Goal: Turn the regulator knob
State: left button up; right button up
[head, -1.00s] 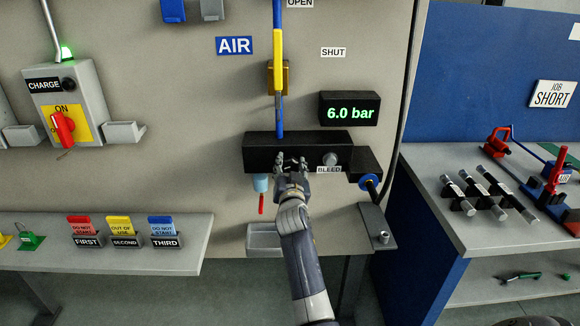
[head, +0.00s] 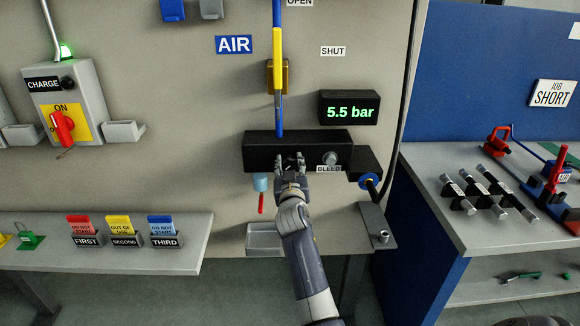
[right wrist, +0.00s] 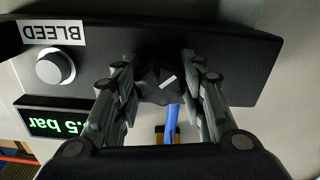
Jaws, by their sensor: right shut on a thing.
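The regulator knob (right wrist: 162,84) is black with a white mark and sits on the black block (head: 262,153) below the yellow lever (head: 278,60). My right gripper (head: 290,161) reaches up to the block and covers the knob in the head view. In the right wrist view the gripper (right wrist: 160,78) has its fingers on both sides of the knob, shut on it. The white mark looks tilted there. The display (head: 349,109) reads 5.5 bar. My left gripper is not in view.
A grey tray (head: 265,238) and a blue-ringed fitting (head: 369,181) are nearby.

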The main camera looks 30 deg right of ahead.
jog(key=shift+n, duration=1.5)
jog(key=shift+r, duration=0.1)
jog(key=o, duration=0.8)
jog(key=shift+o, duration=1.3)
jog(key=shift+w+d, duration=0.1)
jog(key=v, duration=1.2)
